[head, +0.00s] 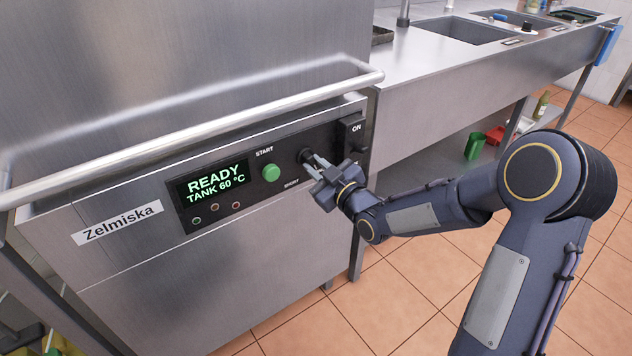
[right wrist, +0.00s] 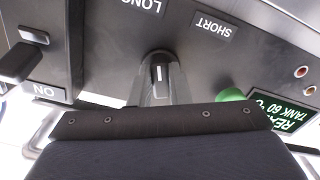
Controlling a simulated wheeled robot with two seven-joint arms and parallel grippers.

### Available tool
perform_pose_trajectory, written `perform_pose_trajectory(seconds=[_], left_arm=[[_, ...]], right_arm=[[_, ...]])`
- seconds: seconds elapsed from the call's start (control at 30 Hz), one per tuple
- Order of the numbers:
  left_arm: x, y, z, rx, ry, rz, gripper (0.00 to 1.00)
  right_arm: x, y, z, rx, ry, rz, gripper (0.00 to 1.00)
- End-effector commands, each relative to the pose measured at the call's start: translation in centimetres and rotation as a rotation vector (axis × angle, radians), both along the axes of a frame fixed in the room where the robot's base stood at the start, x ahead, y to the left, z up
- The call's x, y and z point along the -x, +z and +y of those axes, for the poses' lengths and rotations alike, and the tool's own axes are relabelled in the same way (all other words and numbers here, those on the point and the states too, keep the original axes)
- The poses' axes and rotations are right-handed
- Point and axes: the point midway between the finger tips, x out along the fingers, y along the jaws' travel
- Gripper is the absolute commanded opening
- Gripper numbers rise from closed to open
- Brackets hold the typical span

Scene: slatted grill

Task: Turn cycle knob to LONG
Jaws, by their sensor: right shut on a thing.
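The cycle knob (head: 305,155) is a dark round knob on the black control panel of the steel machine, right of the green START button (head: 271,173). My right gripper (head: 314,164) reaches it from the right and hides part of it. In the right wrist view the knob (right wrist: 159,70) sits between the two fingers of my right gripper (right wrist: 161,88), which are shut on it. A white mark shows on the knob; its exact setting I cannot tell. The LONG label (right wrist: 141,5) and SHORT label (right wrist: 213,26) appear upside down there. My left gripper is not in view.
A black ON switch (head: 354,130) is right of the knob. The display (head: 213,184) reads READY, TANK 60 °C. A steel handle bar (head: 200,133) runs above the panel. A steel sink counter (head: 430,65) stands at the right. Open tiled floor lies in front.

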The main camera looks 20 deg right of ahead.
Motion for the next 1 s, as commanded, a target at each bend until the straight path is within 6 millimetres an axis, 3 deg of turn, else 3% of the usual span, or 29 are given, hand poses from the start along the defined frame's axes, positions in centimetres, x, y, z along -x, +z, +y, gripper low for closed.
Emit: perform_pose_trajectory(seconds=[0.03,0.3,0.97,1.0], left_arm=[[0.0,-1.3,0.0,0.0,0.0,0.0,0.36],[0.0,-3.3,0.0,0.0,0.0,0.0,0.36],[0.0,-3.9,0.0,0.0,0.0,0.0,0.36],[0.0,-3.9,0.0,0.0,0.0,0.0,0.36]], right_arm=[[0.0,-0.4,0.0,0.032,0.001,-0.016,0.0],[0.0,-0.2,0.0,0.163,0.001,-0.062,0.0],[0.0,0.1,-0.1,0.221,0.001,-0.08,0.0],[0.0,0.1,-0.1,0.221,0.001,-0.08,0.18]])
